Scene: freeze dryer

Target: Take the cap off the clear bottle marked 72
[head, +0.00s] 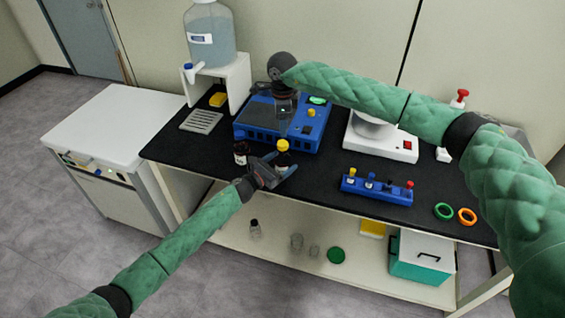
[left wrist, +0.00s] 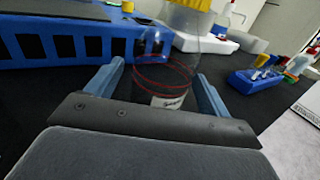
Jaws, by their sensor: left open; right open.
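A clear bottle (left wrist: 165,75) with a yellow cap (head: 283,145), red rings and a white label (left wrist: 170,101) stands upright on the black bench. The number on its label is too small to read. My left gripper (head: 279,173) is open, low at the bottle, with one finger on either side of it in the left wrist view (left wrist: 160,90). The cap's top is cut off in that view. My right gripper (head: 286,103) is open above the blue device, behind the bottle; its fingers are hard to make out.
A dark bottle (head: 240,151) stands just left of the clear bottle. Behind are the blue device (head: 262,130) and a white stand (head: 238,82) with a big jug (head: 209,38). A blue rack (head: 375,190) and green (head: 443,211) and orange (head: 467,216) rings lie to the right.

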